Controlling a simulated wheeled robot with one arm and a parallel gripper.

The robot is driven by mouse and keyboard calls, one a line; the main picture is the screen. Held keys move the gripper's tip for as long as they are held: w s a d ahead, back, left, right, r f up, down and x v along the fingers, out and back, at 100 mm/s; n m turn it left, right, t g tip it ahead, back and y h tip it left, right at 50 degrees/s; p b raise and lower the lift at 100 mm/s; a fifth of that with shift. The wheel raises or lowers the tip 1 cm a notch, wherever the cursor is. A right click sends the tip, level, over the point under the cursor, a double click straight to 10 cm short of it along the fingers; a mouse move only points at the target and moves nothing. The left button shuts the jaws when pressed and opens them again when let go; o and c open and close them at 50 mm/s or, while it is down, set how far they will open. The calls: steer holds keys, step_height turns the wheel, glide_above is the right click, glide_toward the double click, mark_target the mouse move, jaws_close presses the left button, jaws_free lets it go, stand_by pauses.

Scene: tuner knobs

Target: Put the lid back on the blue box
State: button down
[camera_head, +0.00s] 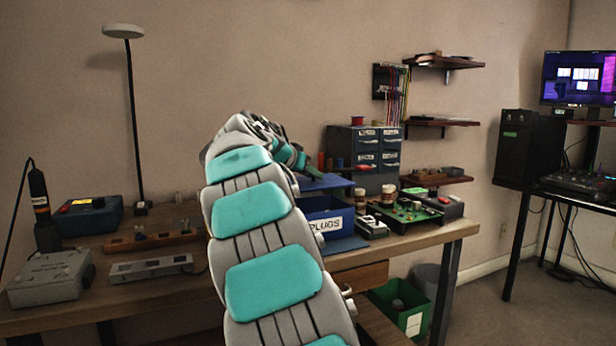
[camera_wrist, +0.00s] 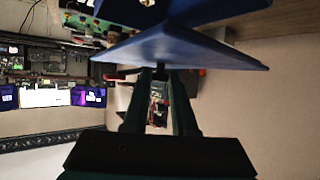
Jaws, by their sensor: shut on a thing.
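The blue box (camera_head: 318,227), labelled "PLUGS", stands on the workbench just right of my arm, which hides its left part. The blue lid (camera_head: 325,183) is a flat panel over the box in the head view; I cannot tell whether it touches the rim. My gripper (camera_head: 300,163) is at the lid's back left, partly hidden by my own wrist. In the wrist view, the fingers (camera_wrist: 166,74) are shut on the lid (camera_wrist: 185,48) at its edge. A darker blue surface, probably the box (camera_wrist: 165,10), shows beyond the lid.
A green circuit board (camera_head: 405,211) and small jars (camera_head: 389,194) stand right of the box. A drawer cabinet (camera_head: 365,150) stands behind it. A blue flat piece (camera_head: 343,247) lies at the box's front. A green bin (camera_head: 400,305) is below the bench.

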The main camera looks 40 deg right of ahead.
step_height(320, 180, down, 5)
steer(key=b, duration=0.4)
steer(key=shift+b, duration=0.3)
steer(key=shift+f+b, duration=0.35)
steer(key=shift+b, duration=0.7)
stand_by(1.7)
steer(key=c, duration=0.6)
jaws_free()
steer(key=shift+c, duration=0.2)
